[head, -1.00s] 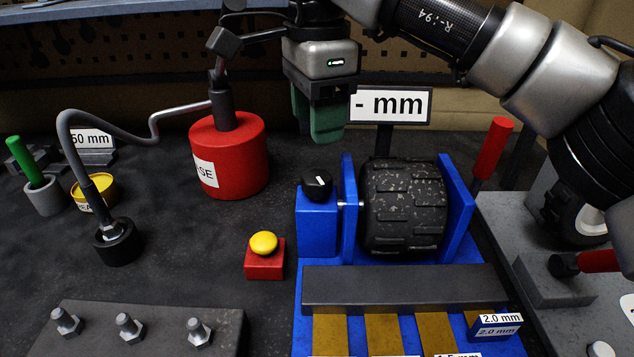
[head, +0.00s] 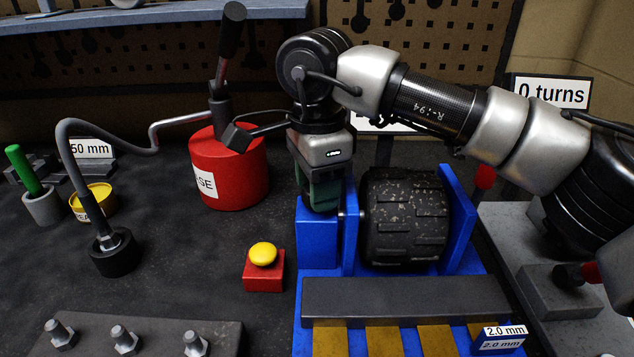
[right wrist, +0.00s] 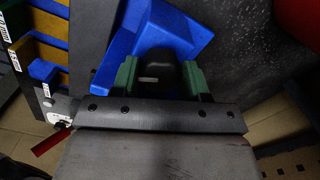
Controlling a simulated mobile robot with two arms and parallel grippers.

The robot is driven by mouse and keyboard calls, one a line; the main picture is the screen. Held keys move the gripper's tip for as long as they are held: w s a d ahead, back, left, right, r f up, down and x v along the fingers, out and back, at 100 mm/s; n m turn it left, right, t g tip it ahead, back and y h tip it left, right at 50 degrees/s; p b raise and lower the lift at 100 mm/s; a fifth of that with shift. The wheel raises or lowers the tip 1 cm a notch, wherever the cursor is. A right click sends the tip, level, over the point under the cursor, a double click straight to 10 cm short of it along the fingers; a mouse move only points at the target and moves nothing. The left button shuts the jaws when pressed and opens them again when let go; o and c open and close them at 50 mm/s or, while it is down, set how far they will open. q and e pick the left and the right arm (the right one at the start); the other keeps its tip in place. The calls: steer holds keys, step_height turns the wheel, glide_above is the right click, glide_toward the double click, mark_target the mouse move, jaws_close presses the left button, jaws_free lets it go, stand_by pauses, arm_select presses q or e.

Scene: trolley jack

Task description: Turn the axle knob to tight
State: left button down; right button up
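The black axle knob (right wrist: 165,77) shows in the right wrist view, with a short pale mark on its top. It sits on the blue block (head: 317,238) left of the black tyre (head: 405,218). My right gripper (right wrist: 161,80) points down over the block, its green fingers on either side of the knob. The fingers look open around it; I cannot tell whether they touch it. In the head view my right gripper (head: 320,190) hides the knob. My left gripper is not in view.
A red can (head: 235,175) with a lever pump stands close left of my right gripper. A red box with a yellow button (head: 263,254) stands in front of the can. A dark bar (head: 400,301) lies before the tyre.

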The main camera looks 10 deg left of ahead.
steer(key=c, duration=0.3)
steer(key=m, duration=0.3)
steer(key=shift+m, duration=0.9)
steer(key=o, duration=0.7)
steer(key=shift+c, duration=0.2)
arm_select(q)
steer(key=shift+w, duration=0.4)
